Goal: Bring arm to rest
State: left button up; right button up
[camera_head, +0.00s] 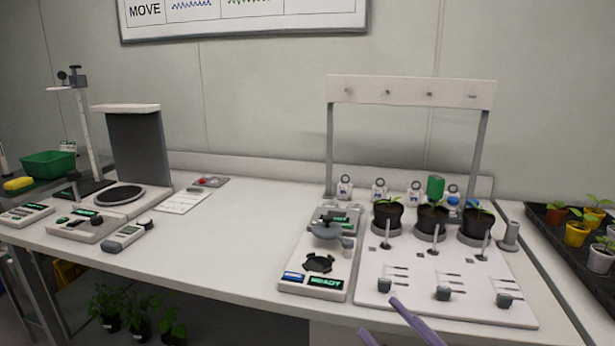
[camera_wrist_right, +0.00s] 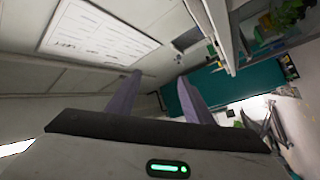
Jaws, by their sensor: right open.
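My right gripper (camera_head: 392,320) shows at the bottom edge of the head view as two purple fingers, low in front of the bench's front edge. The fingers stand apart with nothing between them. In the right wrist view the gripper (camera_wrist_right: 157,98) is also open and empty, with its fingers pointing away toward the wall and ceiling side of the room. My left gripper and arm are not in the head view.
The white bench (camera_head: 230,240) holds a panel with three black pots (camera_head: 432,219), a device reading READY (camera_head: 318,270) and, at left, a stand with a black disc (camera_head: 119,194). A tray of colourful pots (camera_head: 560,240) is at right. The bench's middle is clear.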

jog(key=s+d+f+m+h, duration=0.1)
jog(key=d+f+m+h, duration=0.1)
jog(key=f+m+h, duration=0.35)
jog(key=s+d+f+m+h, duration=0.1)
jog(key=s+f+m+h, duration=0.15)
jog(key=f, duration=0.55)
jog(key=s+f+m+g+h, duration=0.2)
jog(key=s+f+m+g, duration=0.5)
jog(key=s+f, duration=0.9)
notch_tip(320, 180, down, 4)
jog(key=shift+s+d+f+g, duration=0.2)
jog(key=shift+s+g, duration=0.2)
jog(key=shift+g, duration=0.3)
jog(key=shift+r, duration=0.1)
